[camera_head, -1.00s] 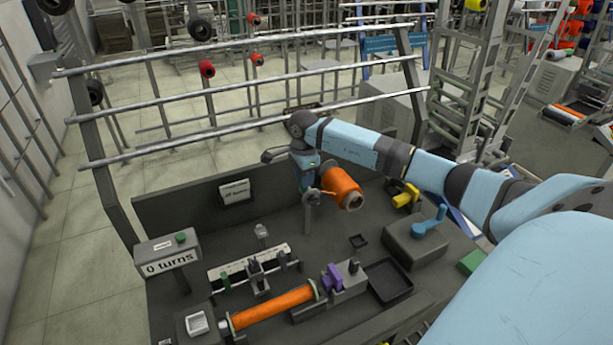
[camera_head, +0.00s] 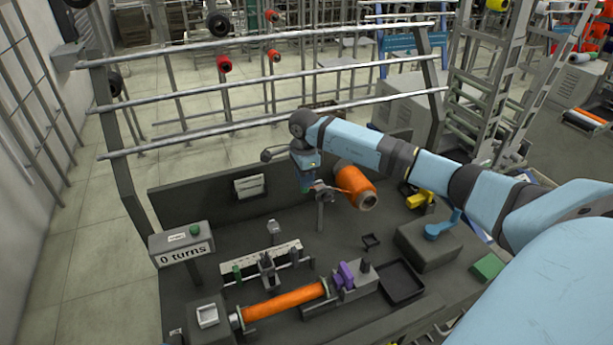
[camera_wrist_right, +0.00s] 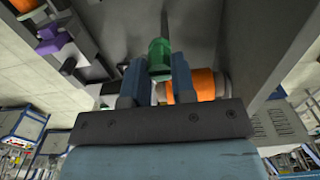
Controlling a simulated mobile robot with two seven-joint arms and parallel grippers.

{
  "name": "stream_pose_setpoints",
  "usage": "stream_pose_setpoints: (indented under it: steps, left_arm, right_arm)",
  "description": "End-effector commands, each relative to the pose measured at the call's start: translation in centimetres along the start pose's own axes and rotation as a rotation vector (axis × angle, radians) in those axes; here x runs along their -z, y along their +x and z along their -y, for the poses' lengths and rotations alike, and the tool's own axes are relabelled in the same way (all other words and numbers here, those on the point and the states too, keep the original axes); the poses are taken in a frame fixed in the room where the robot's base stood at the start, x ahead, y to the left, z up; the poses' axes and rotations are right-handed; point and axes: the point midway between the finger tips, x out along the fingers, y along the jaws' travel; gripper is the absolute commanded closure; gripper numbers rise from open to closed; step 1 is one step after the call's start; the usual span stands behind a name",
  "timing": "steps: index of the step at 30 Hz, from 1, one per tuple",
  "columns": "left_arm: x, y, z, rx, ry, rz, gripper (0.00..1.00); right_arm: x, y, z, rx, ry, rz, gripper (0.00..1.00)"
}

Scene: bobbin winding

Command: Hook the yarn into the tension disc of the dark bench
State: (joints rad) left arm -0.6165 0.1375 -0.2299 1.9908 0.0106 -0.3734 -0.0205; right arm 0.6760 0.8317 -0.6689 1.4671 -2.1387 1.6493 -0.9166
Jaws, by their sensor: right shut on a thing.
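My right gripper (camera_head: 306,186) points down over the dark bench (camera_head: 215,225), just left of a short grey post with a small metal head (camera_head: 321,192), which looks like the tension disc. In the right wrist view the gripper (camera_wrist_right: 148,82) is shut on a small green piece (camera_wrist_right: 159,58), probably the yarn's end tab. An orange yarn cone (camera_head: 355,187) sits right of the post and also shows behind the fingers in the wrist view (camera_wrist_right: 200,85). A thin orange strand seems to run from the cone toward the post head; whether it touches the disc is too small to tell. My left gripper is not in view.
An orange bobbin (camera_head: 285,300) lies at the bench front beside a purple block (camera_head: 345,274). A box reading "0 turns" (camera_head: 182,244) stands at left. A black tray (camera_head: 401,282) and a box with a blue crank (camera_head: 428,247) are at right. Metal rails (camera_head: 270,84) cross behind.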

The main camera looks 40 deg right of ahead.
Motion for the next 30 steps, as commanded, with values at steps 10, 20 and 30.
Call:
stream_pose_setpoints:
  steps: [10, 20, 30]
  left_arm:
    - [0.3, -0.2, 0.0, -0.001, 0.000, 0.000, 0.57]
    - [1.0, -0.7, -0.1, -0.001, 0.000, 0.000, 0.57]
    - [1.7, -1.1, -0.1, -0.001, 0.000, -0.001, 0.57]
  right_arm:
    - [-0.1, -0.7, 0.0, 0.001, 0.000, 0.000, 0.95]
    - [-0.4, -2.4, 0.0, 0.001, 0.000, 0.000, 0.95]
    - [-0.8, -4.0, 0.0, 0.001, 0.000, -0.001, 0.95]
